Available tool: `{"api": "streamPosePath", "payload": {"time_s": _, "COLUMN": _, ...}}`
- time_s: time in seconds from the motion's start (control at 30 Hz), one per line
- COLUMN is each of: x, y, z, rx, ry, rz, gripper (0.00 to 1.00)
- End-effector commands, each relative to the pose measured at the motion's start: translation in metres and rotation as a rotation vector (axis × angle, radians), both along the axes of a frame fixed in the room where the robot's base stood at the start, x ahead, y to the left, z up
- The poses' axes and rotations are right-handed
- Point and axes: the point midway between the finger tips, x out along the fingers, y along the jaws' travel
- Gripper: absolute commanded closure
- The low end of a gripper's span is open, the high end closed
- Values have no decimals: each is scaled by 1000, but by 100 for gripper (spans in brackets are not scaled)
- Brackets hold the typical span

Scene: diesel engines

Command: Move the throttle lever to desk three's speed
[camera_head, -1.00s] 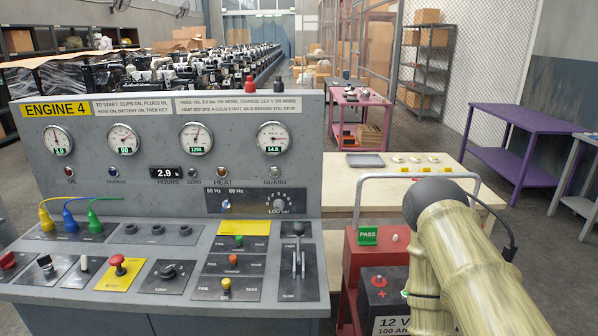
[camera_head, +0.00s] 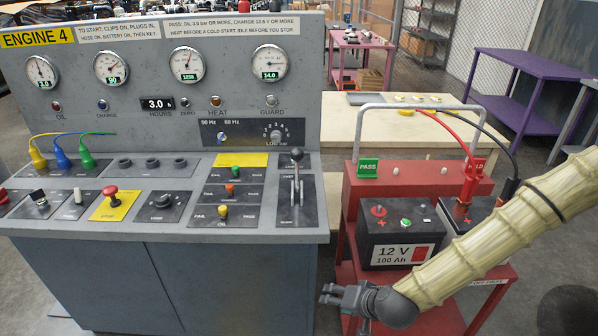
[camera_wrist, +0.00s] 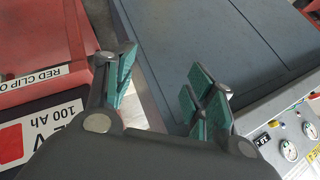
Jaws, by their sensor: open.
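The throttle lever (camera_head: 296,172) stands upright in its slotted plate at the right end of the grey ENGINE 4 desk (camera_head: 180,232), its dark knob near the top of the slot. The speed gauge (camera_head: 187,62) reads about 1200, with its last digits hard to read. My gripper (camera_head: 326,294) is open and empty, low in front of the desk's right side, below and apart from the lever. In the wrist view my open fingers (camera_wrist: 165,85) show with nothing between them. The lever is not clearly visible there.
A red cart (camera_head: 350,215) with a PASS sign (camera_head: 368,168) and a 12 V battery (camera_head: 395,232) stands right of the desk, with my arm across its front. A pale workbench (camera_head: 400,135) is behind it. Colored test switches (camera_head: 232,190) sit left of the lever.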

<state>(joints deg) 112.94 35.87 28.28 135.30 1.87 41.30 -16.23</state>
Motion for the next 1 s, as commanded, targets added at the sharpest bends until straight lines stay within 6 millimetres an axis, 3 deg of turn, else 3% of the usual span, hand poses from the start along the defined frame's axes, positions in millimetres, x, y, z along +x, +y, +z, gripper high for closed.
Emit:
{"api": "streamPosePath", "payload": {"time_s": 0.03, "x": 17, "y": -2, "z": 10, "rx": 23, "ry": -38, "rz": -19, "gripper": 45}}
{"api": "streamPosePath", "payload": {"time_s": 0.2, "x": 61, "y": -7, "z": 56, "rx": 83, "ry": -149, "rz": -64, "gripper": 45}}
{"api": "streamPosePath", "payload": {"time_s": 0.53, "x": 115, "y": -25, "z": 125, "rx": 140, "ry": -327, "rz": -103, "gripper": 45}}
{"api": "streamPosePath", "payload": {"time_s": 0.77, "x": 147, "y": 4, "z": 166, "rx": 14, "ry": -620, "rz": 100, "gripper": 45}}
{"api": "streamPosePath", "payload": {"time_s": 1.0, "x": 177, "y": 28, "z": 227, "rx": -174, "ry": -988, "rz": 272, "gripper": 45}}
